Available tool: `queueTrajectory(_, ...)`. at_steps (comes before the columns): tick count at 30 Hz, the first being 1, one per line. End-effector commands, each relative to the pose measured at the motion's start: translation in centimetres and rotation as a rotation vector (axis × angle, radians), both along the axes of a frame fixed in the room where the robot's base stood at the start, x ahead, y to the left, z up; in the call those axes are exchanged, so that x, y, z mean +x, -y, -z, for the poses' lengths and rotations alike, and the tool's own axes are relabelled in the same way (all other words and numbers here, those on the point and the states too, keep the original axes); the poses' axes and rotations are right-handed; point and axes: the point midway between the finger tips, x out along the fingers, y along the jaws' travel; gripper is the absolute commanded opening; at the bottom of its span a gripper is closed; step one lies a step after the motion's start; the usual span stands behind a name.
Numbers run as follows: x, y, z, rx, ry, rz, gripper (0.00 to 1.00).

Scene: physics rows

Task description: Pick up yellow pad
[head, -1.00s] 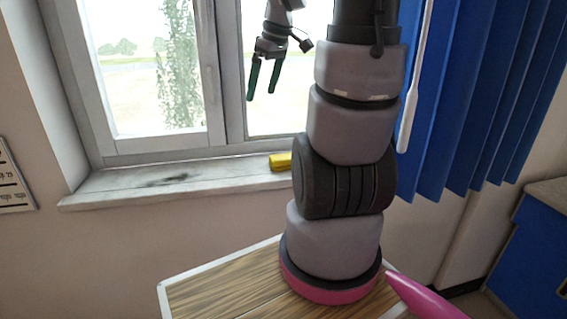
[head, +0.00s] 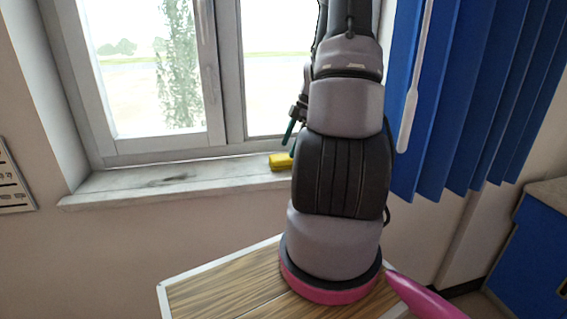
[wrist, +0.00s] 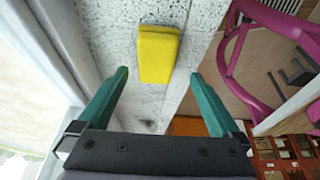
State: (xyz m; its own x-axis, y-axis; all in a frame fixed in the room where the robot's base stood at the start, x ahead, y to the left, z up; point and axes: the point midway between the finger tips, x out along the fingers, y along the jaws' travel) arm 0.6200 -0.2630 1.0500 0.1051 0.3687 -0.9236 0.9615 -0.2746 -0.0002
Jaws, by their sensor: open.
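The yellow pad (head: 281,161) lies on the window sill, partly hidden behind my arm in the head view. In the wrist view the yellow pad (wrist: 158,54) shows whole, a rounded block on the worn white sill. My gripper (wrist: 159,76) is open, its two green fingers apart and nothing between them. The pad appears ahead of the fingertips, roughly in line with the gap. In the head view my gripper (head: 291,133) is mostly hidden by my arm, with one green finger showing just above the pad.
The window sill (head: 150,183) is clear to the left of the pad. The window frame (head: 222,100) rises behind it. A blue curtain (head: 470,100) hangs at the right, with a white rod (head: 415,90) beside it. A pink chair (wrist: 240,50) shows in the wrist view.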

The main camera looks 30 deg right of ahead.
Motion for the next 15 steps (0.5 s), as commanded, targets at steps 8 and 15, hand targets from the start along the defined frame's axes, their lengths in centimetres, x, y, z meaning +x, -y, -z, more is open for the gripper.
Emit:
queueTrajectory(8,0.8,-1.1,3.0,0.002,-0.004,0.0,1.0)
queueTrajectory(15,1.1,-1.9,5.0,0.0,-0.001,0.001,1.0)
